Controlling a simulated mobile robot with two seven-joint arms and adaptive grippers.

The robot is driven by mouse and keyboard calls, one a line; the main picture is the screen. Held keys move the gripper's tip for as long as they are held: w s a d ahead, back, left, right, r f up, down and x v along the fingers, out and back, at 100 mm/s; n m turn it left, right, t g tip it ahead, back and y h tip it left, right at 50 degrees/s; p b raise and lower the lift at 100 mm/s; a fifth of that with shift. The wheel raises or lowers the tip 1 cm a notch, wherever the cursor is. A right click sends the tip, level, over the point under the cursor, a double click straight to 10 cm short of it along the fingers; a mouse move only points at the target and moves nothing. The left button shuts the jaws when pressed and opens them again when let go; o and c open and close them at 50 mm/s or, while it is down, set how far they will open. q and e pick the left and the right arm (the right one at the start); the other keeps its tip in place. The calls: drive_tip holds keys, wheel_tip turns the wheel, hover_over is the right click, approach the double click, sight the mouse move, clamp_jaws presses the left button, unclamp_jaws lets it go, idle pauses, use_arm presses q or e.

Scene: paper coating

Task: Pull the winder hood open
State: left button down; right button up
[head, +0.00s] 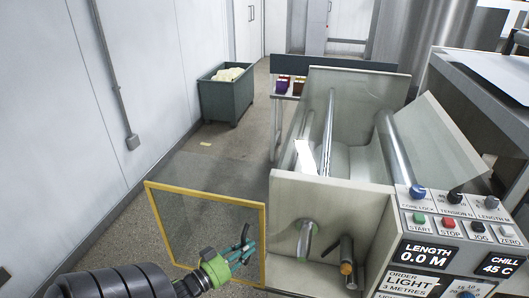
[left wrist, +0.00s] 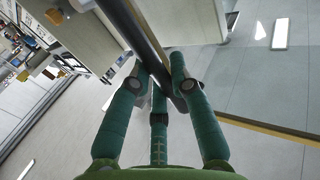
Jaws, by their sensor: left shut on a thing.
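The winder hood (head: 185,222) is a clear panel in a yellow frame. In the head view it stands out to the left of the winder's front box, and the winder's rollers (head: 346,262) are uncovered. My left gripper (head: 241,250) is at the hood's lower right, by its dark handle. In the left wrist view the green fingers (left wrist: 160,88) are shut on the dark handle bar (left wrist: 148,45), which runs beside the hood's yellow edge (left wrist: 270,131). Part of the handle is hidden by the fingers. My right gripper is not in view.
The control panel (head: 440,257) with knobs and buttons is at the right. A grey-green bin (head: 226,98) stands farther back by the wall (head: 130,80). The floor (head: 205,160) between the wall and the machine is mostly clear.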

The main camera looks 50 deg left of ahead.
use_arm(q)
drive_tip(key=shift+s+a, duration=0.4)
drive_tip(key=shift+a, duration=0.15)
drive_tip(key=c, duration=1.4)
unclamp_jaws()
drive_tip(key=s, duration=1.2)
